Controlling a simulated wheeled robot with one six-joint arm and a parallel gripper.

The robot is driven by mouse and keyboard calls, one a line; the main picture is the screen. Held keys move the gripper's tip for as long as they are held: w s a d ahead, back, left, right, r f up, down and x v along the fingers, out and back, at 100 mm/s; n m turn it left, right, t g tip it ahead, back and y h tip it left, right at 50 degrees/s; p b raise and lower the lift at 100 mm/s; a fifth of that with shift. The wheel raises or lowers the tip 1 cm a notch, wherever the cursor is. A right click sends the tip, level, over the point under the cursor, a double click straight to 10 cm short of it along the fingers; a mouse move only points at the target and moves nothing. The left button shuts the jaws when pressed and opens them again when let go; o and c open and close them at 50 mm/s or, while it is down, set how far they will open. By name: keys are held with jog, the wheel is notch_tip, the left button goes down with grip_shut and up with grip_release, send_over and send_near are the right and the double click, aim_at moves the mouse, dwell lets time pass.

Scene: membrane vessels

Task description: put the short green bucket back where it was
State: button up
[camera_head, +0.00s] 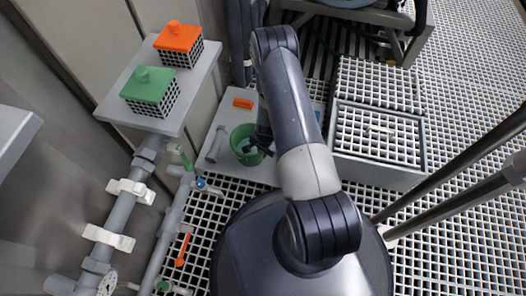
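The short green bucket (237,137) sits on or just above a light grey panel (222,110), left of my arm. I look down into its open top. My gripper (252,148) is a dark shape at the bucket's right side, with its tip over or inside the rim. My arm hides part of the gripper and the bucket's right edge. I cannot tell whether the fingers are closed on the rim, or whether the bucket touches the panel.
An orange block (243,103) and a grey cylindrical part (216,143) lie on the panel near the bucket. A shelf (119,104) at upper left holds orange (178,38) and green (148,86) lidded baskets. Pipes (151,151) run along the left. A grated box (377,136) stands right.

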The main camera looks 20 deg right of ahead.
jog(key=shift+o, duration=1.2)
jog(key=shift+r, duration=0.1)
notch_tip(320, 180, up, 12)
jog(key=p, duration=0.5)
jog(key=shift+s+d, duration=0.3)
jog(key=shift+s, duration=0.15)
jog(key=f+b, duration=0.1)
jog(key=f, duration=0.3)
jog(key=f+b, duration=0.2)
jog(key=f, duration=0.2)
jog(key=w+f+b, duration=0.1)
jog(key=f+b, duration=0.1)
jog(key=f, duration=0.2)
jog(key=shift+a+f, duration=0.3)
jog(key=shift+f, duration=0.1)
notch_tip(320, 180, up, 4)
jog(key=shift+f+p, duration=0.1)
jog(key=shift+p, duration=0.75)
jog(key=shift+r, duration=0.4)
